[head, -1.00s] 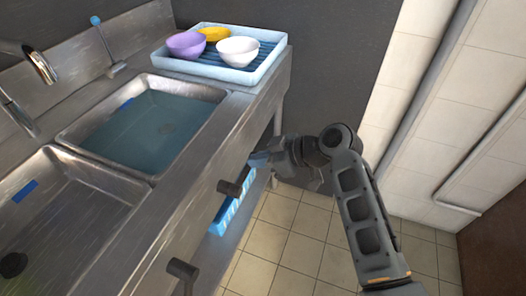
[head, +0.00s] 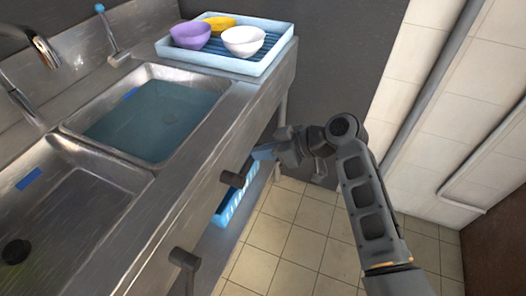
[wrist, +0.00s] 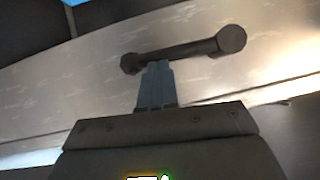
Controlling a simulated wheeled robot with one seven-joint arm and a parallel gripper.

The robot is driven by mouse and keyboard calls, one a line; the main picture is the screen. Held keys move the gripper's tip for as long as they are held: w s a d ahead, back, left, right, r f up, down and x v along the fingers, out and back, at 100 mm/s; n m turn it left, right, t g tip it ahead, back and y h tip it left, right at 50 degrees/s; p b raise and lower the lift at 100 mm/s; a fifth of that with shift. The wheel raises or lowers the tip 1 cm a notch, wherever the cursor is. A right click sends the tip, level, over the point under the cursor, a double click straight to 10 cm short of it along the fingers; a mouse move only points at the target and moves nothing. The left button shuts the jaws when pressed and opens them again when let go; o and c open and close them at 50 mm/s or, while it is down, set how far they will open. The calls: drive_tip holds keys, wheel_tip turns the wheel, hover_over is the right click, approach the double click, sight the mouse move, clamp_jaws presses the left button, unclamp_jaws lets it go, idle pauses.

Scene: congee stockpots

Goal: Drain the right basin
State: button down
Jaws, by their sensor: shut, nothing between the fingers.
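The right basin (head: 72,131) holds bluish water (head: 155,120), with a dim drain spot under it. A dark bar-shaped handle (head: 236,179) sticks out of the sink front below this basin. It also shows in the wrist view (wrist: 188,51), lying across the picture and slightly tilted. My gripper (head: 263,152) is beside the sink front, just beyond the handle in the head view. In the wrist view its fingers (wrist: 155,72) are together and empty, with their tips at the left half of the bar. I cannot tell whether they touch it.
A second dark handle (head: 184,260) sits nearer on the sink front. The left basin (head: 75,178) looks empty, with a dark drain. A tray (head: 216,64) with bowls stands on the far counter. A blue crate (head: 226,208) is below the sink. Tiled floor (head: 290,225) is clear.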

drive_tip(key=shift+f, duration=0.2)
wheel_tip(320, 180, down, 8)
drive_tip(key=s+m+g+y+b, duration=0.1)
drive_tip(key=m+g+b, duration=0.3)
drive_tip(key=b, duration=0.4)
drive_tip(key=shift+s+a+m+g+y+b, duration=0.25)
drive_tip(key=shift+m+g+y+b, duration=0.1)
drive_tip(key=shift+y, duration=0.45)
drive_tip(key=shift+s, duration=0.1)
